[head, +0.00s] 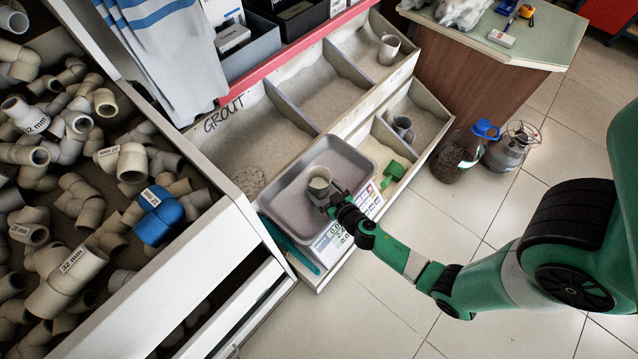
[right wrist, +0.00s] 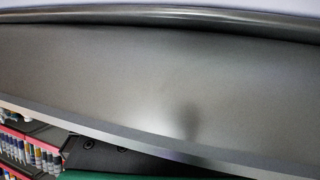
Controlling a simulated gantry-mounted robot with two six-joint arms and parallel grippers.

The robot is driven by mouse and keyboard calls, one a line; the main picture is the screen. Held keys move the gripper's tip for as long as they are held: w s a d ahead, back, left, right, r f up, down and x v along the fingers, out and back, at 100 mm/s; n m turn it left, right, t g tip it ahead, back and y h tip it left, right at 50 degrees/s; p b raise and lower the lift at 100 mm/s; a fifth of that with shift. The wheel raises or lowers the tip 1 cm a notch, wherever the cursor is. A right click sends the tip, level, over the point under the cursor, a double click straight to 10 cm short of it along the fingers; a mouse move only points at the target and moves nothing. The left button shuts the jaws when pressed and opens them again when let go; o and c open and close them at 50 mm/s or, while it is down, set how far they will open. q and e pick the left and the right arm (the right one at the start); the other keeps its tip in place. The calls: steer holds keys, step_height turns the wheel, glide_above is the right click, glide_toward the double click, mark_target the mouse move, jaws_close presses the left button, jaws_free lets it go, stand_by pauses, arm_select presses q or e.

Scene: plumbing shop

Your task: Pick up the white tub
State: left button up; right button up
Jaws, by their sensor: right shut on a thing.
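The white tub (head: 318,179), a small open-topped cup, is upright over the grey metal pan (head: 283,205) of the scale in the head view. My right gripper (head: 324,192) reaches in from the right and is shut on the near side of the tub. I cannot tell whether the tub's base touches the pan. The right wrist view shows mostly a broad grey surface close up, and I cannot make out the tub there. My left gripper is out of view.
A similar pale cup (head: 388,50) stands in an upper bin and a grey cup (head: 403,126) in a lower one. A green scoop (head: 394,172) lies beside the scale display (head: 340,233). Pipe fittings fill the left bin. A blue-capped jug (head: 462,150) stands on the floor.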

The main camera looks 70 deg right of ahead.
steer(key=shift+r, duration=0.1)
steer(key=shift+r+p, duration=0.55)
steer(key=shift+r, duration=0.05)
step_height(320, 180, up, 3)
steer(key=p, duration=0.2)
steer(key=shift+s+a+p, duration=0.1)
steer(key=shift+s+p, duration=0.05)
steer(key=shift+p, duration=0.15)
steer(key=d+r+p+v, duration=0.2)
steer(key=v, duration=1.3)
steer(key=shift+s+r, duration=0.35)
steer(key=shift+s, duration=0.25)
